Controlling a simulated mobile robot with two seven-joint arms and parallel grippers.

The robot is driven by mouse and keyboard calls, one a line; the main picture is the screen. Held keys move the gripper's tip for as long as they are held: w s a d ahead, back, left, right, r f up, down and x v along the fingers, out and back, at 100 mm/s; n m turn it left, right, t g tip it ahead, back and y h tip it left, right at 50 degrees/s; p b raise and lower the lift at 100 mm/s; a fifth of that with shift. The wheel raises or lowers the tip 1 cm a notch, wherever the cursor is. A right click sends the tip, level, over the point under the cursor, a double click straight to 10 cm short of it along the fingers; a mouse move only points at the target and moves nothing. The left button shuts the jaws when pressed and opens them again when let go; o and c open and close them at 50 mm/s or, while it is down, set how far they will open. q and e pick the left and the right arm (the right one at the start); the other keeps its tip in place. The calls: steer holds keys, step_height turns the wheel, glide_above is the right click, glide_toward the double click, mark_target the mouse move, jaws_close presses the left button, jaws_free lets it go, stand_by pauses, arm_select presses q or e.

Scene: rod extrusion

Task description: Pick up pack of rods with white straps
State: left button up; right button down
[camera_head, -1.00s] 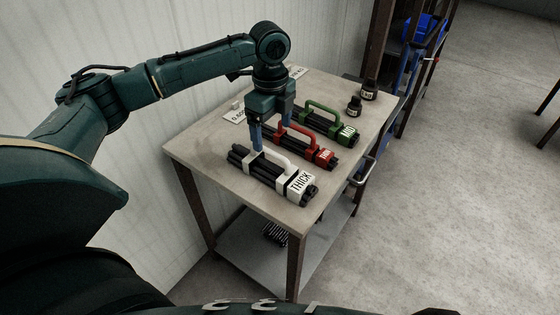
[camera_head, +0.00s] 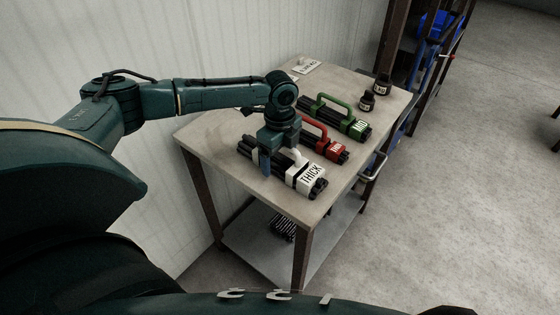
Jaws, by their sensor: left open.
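The pack of rods with white straps (camera_head: 309,178) lies on the near part of the table (camera_head: 215,140). It is a bundle of black rods with a white handle and a white label reading "THICK". My left gripper (camera_head: 279,166) is open and points down over this pack, at its white handle. One blue finger shows on the near side of the pack. The other finger and much of the handle are hidden behind the gripper. My right gripper is not in view.
A red-strapped pack (camera_head: 337,150) lies just behind the white one, close to my left gripper. A green-strapped pack (camera_head: 355,127) lies beyond it. Two dark bottles (camera_head: 367,100) stand at the far right of the table. A wall runs along the left.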

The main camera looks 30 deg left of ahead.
arm_select(q)
steer(key=shift+f, duration=0.15)
steer(key=c, duration=1.5)
